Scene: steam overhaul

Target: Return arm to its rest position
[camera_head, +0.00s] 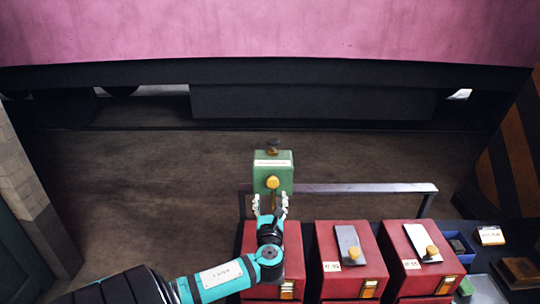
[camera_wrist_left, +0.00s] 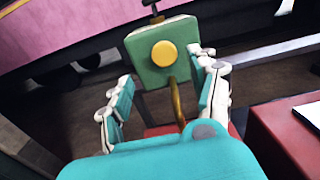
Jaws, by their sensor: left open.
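My left arm (camera_head: 216,277) is teal and black and reaches in from the lower left over the red boxes. My left gripper (camera_head: 270,206) is open, its white-jointed fingers apart just below and in front of a green box. The green box (camera_head: 286,178) has a yellow knob, a dark fitting on top and a brass handle below. In the left wrist view the green box (camera_wrist_left: 145,72) stands just ahead of the open fingers (camera_wrist_left: 165,85), with the brass handle (camera_wrist_left: 177,105) between them. I cannot tell whether the fingers touch it. My right gripper is not in view.
A red box (camera_head: 293,245) is under my gripper. Two more red boxes (camera_head: 343,285) (camera_head: 404,270) with metal plates stand to the right. A grey rail (camera_head: 365,188) runs behind them. A blue bin (camera_head: 459,244) sits further right. Open floor (camera_head: 130,185) lies behind, below a pink vehicle body (camera_head: 270,30).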

